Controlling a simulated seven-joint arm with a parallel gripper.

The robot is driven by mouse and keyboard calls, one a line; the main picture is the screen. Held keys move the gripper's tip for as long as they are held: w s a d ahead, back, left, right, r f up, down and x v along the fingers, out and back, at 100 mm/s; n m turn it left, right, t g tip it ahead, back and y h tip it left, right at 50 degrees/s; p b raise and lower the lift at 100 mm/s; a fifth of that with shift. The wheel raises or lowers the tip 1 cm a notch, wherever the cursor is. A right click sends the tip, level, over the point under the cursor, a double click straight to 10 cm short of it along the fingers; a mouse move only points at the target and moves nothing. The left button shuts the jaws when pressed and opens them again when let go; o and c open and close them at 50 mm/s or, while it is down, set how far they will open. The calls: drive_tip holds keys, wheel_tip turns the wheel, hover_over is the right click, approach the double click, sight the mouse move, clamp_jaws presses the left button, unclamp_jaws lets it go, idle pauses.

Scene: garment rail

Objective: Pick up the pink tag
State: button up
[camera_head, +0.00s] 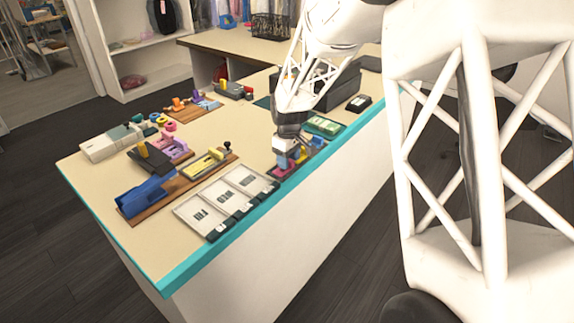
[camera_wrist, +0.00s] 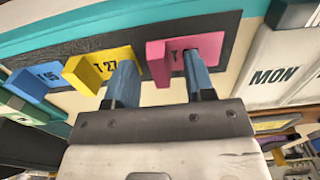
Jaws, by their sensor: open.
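The pink tag (camera_wrist: 158,58) lies on a dark tray (camera_wrist: 225,28), with its upright block facing my gripper and its lettering partly hidden. My gripper (camera_wrist: 157,62) is open. Its left finger is in front of the yellow tag, and its right finger overlaps the pink tag's flat plate. The pink block shows between the fingers; I cannot tell whether either finger touches it. In the head view, my gripper (camera_head: 288,156) is low over the pink tag (camera_head: 283,171) near the counter's front edge.
A yellow tag (camera_wrist: 90,72) marked T 27 sits beside the pink one, then a blue tag (camera_wrist: 38,82). A card marked MON (camera_wrist: 275,72) lies to the right. In the head view, several white cards (camera_head: 205,213) lie along the teal counter edge (camera_head: 200,263).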

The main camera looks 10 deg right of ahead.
drive_tip(key=shift+c, duration=0.2)
clamp_jaws()
drive_tip(key=shift+r, duration=0.1)
drive_tip(key=shift+r, duration=0.7)
wheel_tip(320, 180, up, 2)
drive_tip(key=shift+r, duration=0.1)
drive_tip(key=s+d+r, duration=0.1)
drive_tip(key=s+d, duration=0.1)
drive_tip(key=s, duration=1.3)
drive_tip(key=shift+s, duration=0.4)
drive_tip(key=shift+r, duration=0.1)
drive_tip(key=shift+r, duration=0.1)
